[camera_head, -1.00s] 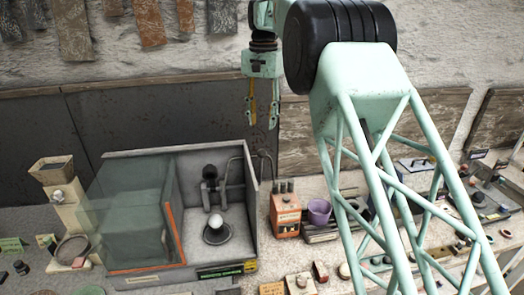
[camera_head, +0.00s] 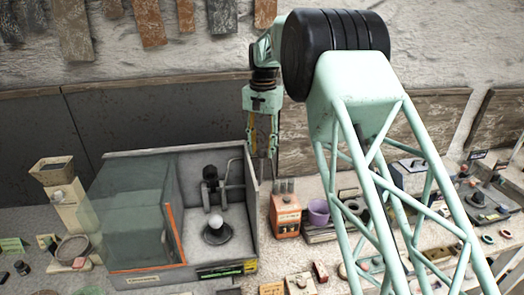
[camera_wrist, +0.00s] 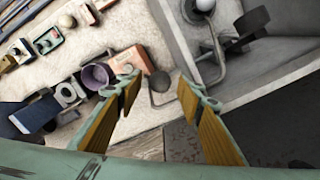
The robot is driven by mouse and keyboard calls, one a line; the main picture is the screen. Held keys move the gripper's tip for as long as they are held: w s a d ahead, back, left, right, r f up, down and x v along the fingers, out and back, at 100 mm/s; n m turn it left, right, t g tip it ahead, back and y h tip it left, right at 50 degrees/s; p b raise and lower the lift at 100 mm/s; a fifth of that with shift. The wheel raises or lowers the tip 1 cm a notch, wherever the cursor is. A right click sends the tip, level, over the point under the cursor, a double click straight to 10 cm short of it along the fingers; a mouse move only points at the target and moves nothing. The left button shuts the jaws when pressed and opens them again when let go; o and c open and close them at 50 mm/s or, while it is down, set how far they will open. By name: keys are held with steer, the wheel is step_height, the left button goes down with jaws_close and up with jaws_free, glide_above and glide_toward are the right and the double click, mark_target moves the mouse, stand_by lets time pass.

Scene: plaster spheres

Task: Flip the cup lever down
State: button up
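A small grey rounded, cup-like end on a thin rod, which looks like the cup lever (camera_wrist: 160,82), shows between my fingertips in the wrist view. In the head view it stands just outside the box's right wall and is largely hidden by my gripper. I cannot tell its exact tilt. My gripper (camera_head: 263,153) hangs pointing down at the box's right rear corner. In the wrist view my gripper (camera_wrist: 158,79) has its two yellow-padded fingers wide apart, with nothing held. I cannot tell whether a finger touches the lever.
The grey open-fronted box (camera_head: 250,228) holds a white ball (camera_head: 215,221) on a dark round stand, with a green glass panel at left. An orange unit (camera_head: 285,217) and a purple cup (camera_head: 319,212) stand right of the box. Small items crowd the bench front.

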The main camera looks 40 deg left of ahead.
steer(key=shift+f, duration=0.55)
steer(key=shift+c, duration=0.7)
steer(key=c, duration=1)
